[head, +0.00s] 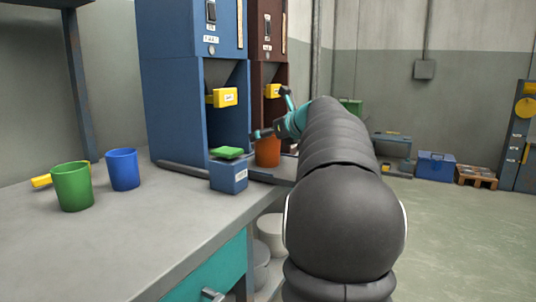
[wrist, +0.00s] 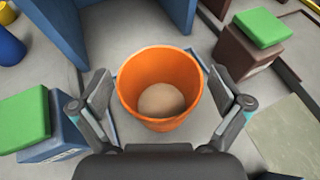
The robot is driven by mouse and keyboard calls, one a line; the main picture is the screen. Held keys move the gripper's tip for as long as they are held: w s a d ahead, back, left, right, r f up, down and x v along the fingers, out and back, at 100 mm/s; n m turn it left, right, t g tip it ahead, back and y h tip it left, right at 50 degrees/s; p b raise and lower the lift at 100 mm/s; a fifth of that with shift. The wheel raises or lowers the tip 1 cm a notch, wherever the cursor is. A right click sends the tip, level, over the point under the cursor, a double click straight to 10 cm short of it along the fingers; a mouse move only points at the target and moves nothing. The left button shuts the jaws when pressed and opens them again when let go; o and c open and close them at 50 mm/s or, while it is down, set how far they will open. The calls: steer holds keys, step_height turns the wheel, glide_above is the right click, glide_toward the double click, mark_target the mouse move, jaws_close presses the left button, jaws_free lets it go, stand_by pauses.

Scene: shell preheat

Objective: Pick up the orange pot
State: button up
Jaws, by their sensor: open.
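The orange pot (wrist: 160,117) stands upright on the grey surface in the middle of the wrist view, with a pale beige round mass (wrist: 161,99) inside it. In the head view the orange pot (head: 267,152) stands at the foot of the dark red machine, partly hidden by my gripper and arm. My gripper (wrist: 160,112) is open, with one finger on each side of the pot in the wrist view. Gaps show between the fingers and the pot wall. In the head view my gripper (head: 271,125) is small and partly hidden by my arm.
A blue box with a green top (head: 228,172) stands left of the pot; a dark red box with a green top (wrist: 248,48) stands on its right. The blue machine (head: 184,95) rises behind. A green cup (head: 72,187) and blue cup (head: 123,169) stand on the bench's left.

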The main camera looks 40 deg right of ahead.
steer(key=shift+w, duration=0.15)
steer(key=c, duration=1.7)
